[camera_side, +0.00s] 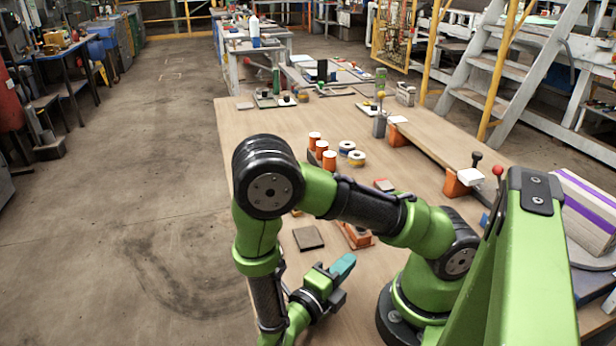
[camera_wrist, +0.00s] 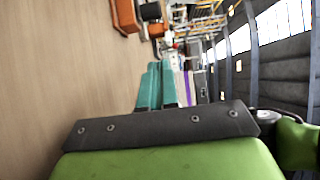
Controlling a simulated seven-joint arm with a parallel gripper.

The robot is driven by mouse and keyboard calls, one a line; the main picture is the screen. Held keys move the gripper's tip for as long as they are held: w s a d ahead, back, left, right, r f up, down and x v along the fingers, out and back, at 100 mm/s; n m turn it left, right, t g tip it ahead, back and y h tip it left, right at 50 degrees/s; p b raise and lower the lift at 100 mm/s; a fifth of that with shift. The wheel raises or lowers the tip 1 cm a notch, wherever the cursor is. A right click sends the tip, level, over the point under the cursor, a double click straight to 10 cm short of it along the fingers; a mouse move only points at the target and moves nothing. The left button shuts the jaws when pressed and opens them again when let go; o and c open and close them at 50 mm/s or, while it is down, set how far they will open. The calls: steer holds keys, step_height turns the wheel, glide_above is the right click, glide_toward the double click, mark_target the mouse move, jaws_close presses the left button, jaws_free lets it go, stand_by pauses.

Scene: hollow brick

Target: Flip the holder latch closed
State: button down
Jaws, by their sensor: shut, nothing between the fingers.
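My gripper (camera_side: 343,265) is low over the near part of the bench, its teal fingers together and empty. In the wrist view the teal fingers (camera_wrist: 157,88) point away from the camera, side by side. An orange holder-like piece (camera_side: 357,236) sits on the bench just beyond the fingers, apart from them and partly hidden by my arm. In the wrist view, orange pieces with dark parts (camera_wrist: 126,16) show at the top, cut by the frame edge. I cannot make out the latch or its position.
A dark square plate (camera_side: 308,238) lies left of the orange piece. Orange cylinders with white tops (camera_side: 329,160) and tape rolls (camera_side: 356,158) stand further back. A raised board (camera_side: 440,141) on orange supports runs along the right.

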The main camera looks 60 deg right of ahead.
steer(key=d, duration=0.3)
steer(key=s+d, duration=0.1)
steer(key=d, duration=0.3)
steer(key=shift+s+d, duration=0.15)
steer(key=shift+s, duration=0.05)
steer(key=shift+w+d, duration=0.75)
steer(key=shift+d, duration=0.2)
steer(key=shift+w+d, duration=0.4)
steer(key=shift+d, duration=0.05)
steer(key=shift+w+d, duration=1.05)
steer(key=shift+d, duration=0.1)
